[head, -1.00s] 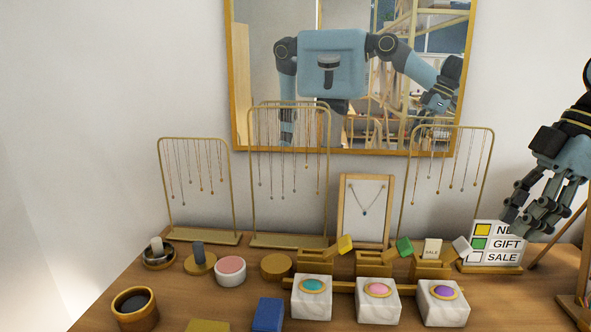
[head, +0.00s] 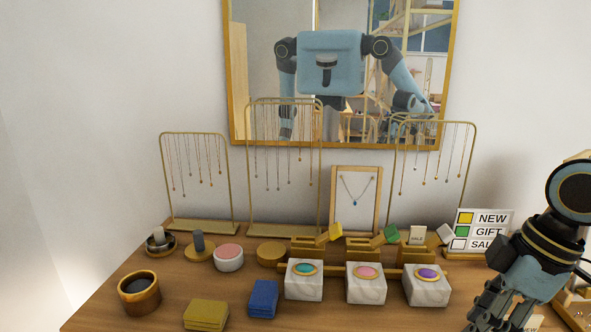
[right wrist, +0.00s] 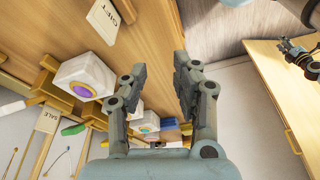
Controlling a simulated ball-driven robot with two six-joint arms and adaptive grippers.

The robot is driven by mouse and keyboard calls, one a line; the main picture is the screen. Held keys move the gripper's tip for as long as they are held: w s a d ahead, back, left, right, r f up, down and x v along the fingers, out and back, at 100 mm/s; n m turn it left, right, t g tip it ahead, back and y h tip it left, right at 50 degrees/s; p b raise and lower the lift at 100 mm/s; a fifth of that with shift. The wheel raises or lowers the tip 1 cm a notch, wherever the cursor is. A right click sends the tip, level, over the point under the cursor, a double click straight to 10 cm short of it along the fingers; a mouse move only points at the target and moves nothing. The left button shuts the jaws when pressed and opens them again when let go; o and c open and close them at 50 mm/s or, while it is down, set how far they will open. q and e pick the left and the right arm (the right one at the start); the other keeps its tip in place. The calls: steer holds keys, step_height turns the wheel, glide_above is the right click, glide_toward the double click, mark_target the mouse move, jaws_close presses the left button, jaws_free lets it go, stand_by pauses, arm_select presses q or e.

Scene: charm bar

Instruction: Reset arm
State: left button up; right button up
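My right arm comes in from the right in the head view. Its gripper (head: 500,315) points down at the table's front right, partly cut off by the bottom edge. In the right wrist view the right gripper (right wrist: 157,78) has its two fingers apart with nothing between them. My left gripper is not directly in the head view. The mirror (head: 340,145) shows a small reflection of both my arms, the left one hanging down.

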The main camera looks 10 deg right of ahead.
steer(key=s+a+f+m+t+h, duration=0.1)
steer(key=s+a+m+h, duration=0.15)
steer(key=s+m, duration=0.3)
steer(key=s+a+f+m+t+h, duration=0.1)
steer(key=s+a+f+m, duration=0.2)
steer(key=s, duration=0.4)
step_height(320, 180, down, 33)
steer(key=s+d+m+g+b, duration=0.1)
steer(key=s+d+m+b, duration=0.15)
steer(key=b, duration=0.55)
steer(key=s+f+b, duration=0.3)
steer(key=s+f, duration=0.6)
steer(key=f, duration=0.2)
steer(key=s+d+f+g+b, duration=0.1)
steer(key=s+f+b, duration=0.2)
steer(key=s+f, duration=0.6)
step_height(320, 180, down, 3)
steer(key=shift+f+n+g+b, duration=0.1)
steer(key=shift+n+g+b, duration=0.2)
steer(key=shift+b, duration=0.05)
